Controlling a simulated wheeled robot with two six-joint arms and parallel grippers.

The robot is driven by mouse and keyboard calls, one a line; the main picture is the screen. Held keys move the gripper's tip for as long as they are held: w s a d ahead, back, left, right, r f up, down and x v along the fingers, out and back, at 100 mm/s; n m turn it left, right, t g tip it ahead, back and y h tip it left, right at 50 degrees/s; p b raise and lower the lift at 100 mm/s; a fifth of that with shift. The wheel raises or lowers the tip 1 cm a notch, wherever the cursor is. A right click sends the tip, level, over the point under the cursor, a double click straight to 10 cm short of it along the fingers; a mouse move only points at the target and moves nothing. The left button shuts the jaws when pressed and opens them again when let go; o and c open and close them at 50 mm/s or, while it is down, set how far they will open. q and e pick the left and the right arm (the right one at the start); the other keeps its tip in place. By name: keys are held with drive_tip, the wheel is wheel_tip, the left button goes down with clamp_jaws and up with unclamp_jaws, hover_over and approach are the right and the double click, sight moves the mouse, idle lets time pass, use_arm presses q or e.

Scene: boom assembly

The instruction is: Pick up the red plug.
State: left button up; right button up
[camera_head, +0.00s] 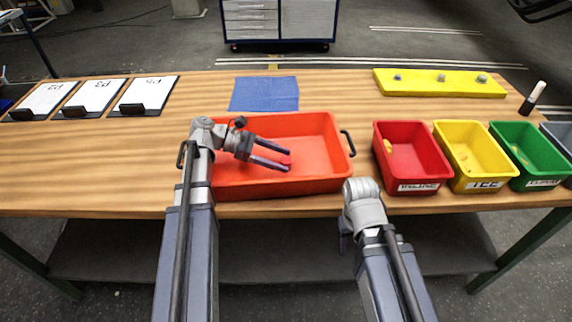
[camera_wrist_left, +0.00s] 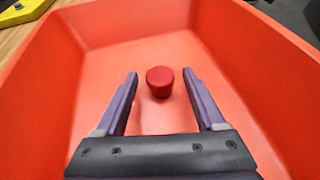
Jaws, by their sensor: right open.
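The red plug (camera_wrist_left: 160,82) is a short, round red piece on the floor of the orange-red bin (camera_head: 325,135). In the left wrist view it lies between the tips of my left gripper (camera_wrist_left: 160,74), with a gap to either finger. My left gripper (camera_head: 288,160) is open and empty, reaching down into the bin in the head view. I cannot make out the plug in the head view. My right gripper (camera_head: 345,242) is open, in front of the table edge, mostly hidden behind its own wrist.
Red (camera_head: 413,153), yellow (camera_head: 473,157) and green (camera_head: 529,155) labelled bins stand right of the orange-red bin. A blue cloth (camera_head: 264,94), several clipboards (camera_head: 92,95) and a yellow board (camera_head: 440,84) lie behind. The bin walls surround my left gripper. The table's left front is clear.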

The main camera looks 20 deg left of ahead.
use_arm(q)
clamp_jaws()
idle(0.3)
drive_tip(key=shift+r, duration=0.1)
wheel_tip(320, 180, up, 10)
drive_tip(key=p, duration=1)
